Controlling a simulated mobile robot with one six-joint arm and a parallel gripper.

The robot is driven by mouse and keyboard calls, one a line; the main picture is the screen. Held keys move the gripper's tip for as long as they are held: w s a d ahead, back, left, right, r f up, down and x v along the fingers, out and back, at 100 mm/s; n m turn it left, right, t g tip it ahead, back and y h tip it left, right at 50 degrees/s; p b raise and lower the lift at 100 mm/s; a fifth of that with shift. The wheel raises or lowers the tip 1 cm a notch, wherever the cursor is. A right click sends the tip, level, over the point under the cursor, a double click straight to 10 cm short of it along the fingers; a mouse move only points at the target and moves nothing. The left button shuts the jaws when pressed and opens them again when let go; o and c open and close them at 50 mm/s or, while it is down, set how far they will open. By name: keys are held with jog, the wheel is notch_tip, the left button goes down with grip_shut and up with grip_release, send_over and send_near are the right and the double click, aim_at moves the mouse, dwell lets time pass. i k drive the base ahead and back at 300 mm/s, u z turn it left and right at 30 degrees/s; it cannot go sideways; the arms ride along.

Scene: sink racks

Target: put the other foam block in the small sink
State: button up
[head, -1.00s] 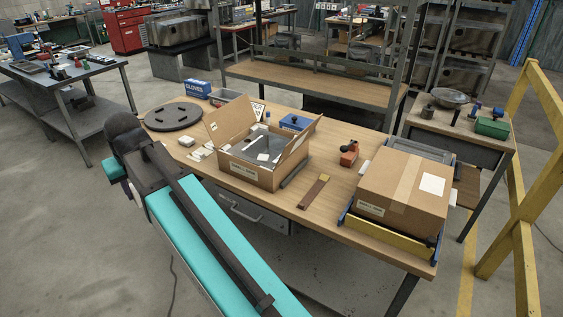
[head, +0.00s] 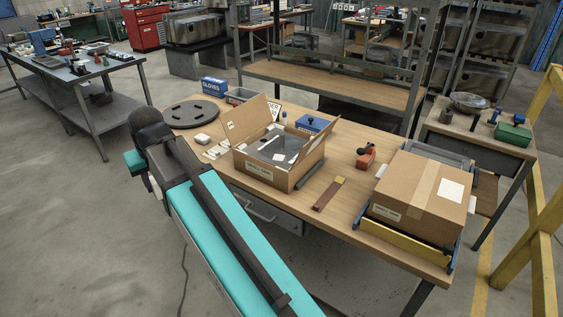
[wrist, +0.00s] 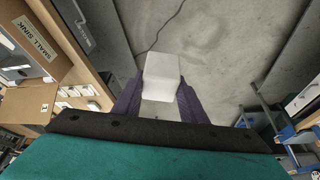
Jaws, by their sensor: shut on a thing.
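My gripper (wrist: 158,100) is shut on a white foam block (wrist: 163,73), with a purple finger on each side of it. In the wrist view the block is above the concrete floor, clear of the table. In the head view my gripper is off the table's left front edge, mostly hidden behind my arm. The open cardboard box (head: 262,174) stands on the table to its right, with a grey sink (head: 282,150) and white pieces (head: 278,157) inside. In the wrist view a box label (wrist: 28,38) at upper left reads "SMALL SINK".
The open box's flaps stand up. Open floor lies left of the bench.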

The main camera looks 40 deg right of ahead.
aim_at(287, 160)
jog(key=u, duration=0.05)
jog(key=i, duration=0.95)
jog(key=z, duration=0.05)
